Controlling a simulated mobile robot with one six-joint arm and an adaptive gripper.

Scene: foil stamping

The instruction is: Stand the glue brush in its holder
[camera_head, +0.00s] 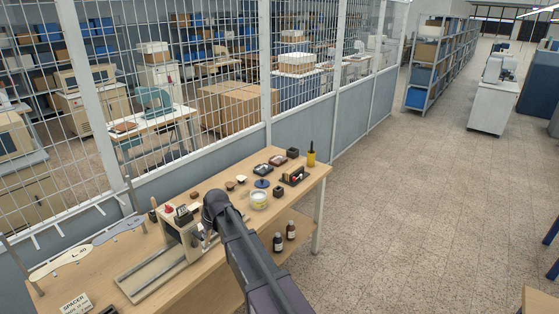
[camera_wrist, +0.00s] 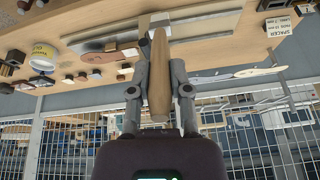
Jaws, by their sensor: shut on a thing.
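The glue brush (camera_wrist: 159,92) shows in the wrist view as a tapered wooden handle with a pale end at the top of the picture. My gripper (camera_wrist: 158,68) is shut on its handle, one finger on each side. In the head view my arm hides most of the gripper and the brush, above the bench near the wooden press frame. I cannot tell for sure which thing is the holder. A small dark block (camera_head: 278,190) stands right of the glue pot (camera_head: 259,201), and another dark block (camera_head: 293,153) stands farther back.
Two brown bottles (camera_head: 291,230) stand on the lower shelf. A mesh partition runs behind the bench.

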